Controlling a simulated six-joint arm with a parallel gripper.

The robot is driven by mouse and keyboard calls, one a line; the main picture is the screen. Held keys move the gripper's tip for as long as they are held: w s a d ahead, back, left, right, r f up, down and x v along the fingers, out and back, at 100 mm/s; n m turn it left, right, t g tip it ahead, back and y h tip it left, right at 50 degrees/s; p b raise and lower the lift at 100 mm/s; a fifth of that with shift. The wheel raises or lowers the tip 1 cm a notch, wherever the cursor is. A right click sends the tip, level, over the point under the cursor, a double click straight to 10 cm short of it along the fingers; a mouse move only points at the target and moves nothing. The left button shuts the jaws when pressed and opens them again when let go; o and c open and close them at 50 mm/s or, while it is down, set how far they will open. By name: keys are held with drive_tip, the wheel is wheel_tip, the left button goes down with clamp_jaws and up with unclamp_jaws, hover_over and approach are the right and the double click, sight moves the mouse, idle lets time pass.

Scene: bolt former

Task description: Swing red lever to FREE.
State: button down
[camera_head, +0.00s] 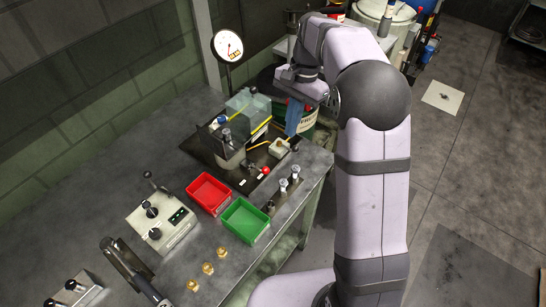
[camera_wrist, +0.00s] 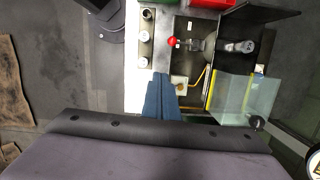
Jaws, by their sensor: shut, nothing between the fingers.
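The red lever shows as a red ball knob (camera_head: 265,170) on the dark machine plate, behind the green tray in the head view. In the wrist view the red knob (camera_wrist: 172,42) is at upper middle, beside a grey metal part. No FREE marking is legible to me. My gripper (camera_head: 292,130) has blue fingers, pressed together and empty, above the machine's far right end. In the wrist view my gripper (camera_wrist: 161,80) points up toward the knob and stays apart from it. The lever's shaft is small and hard to make out.
A clear guard box (camera_head: 250,106) with yellow edges stands beside the lever area. A red tray (camera_head: 208,193) and a green tray (camera_head: 245,221) sit in front. Several metal posts (camera_head: 290,180) line the right edge. A pale block (camera_head: 279,148) lies near my fingers.

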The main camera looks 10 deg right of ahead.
drive_tip(key=shift+w+a+r+m, duration=0.15)
drive_tip(key=shift+w+m, duration=0.35)
drive_tip(key=shift+w, duration=0.55)
drive_tip(key=s+a+f+p, duration=0.1)
drive_tip(key=a+f+p, duration=0.1)
drive_tip(key=f, duration=0.3)
drive_tip(key=s+a+f+p, duration=0.2)
drive_tip(key=a+f, duration=0.1)
drive_tip(key=f, duration=0.3)
drive_tip(key=shift+s, duration=0.3)
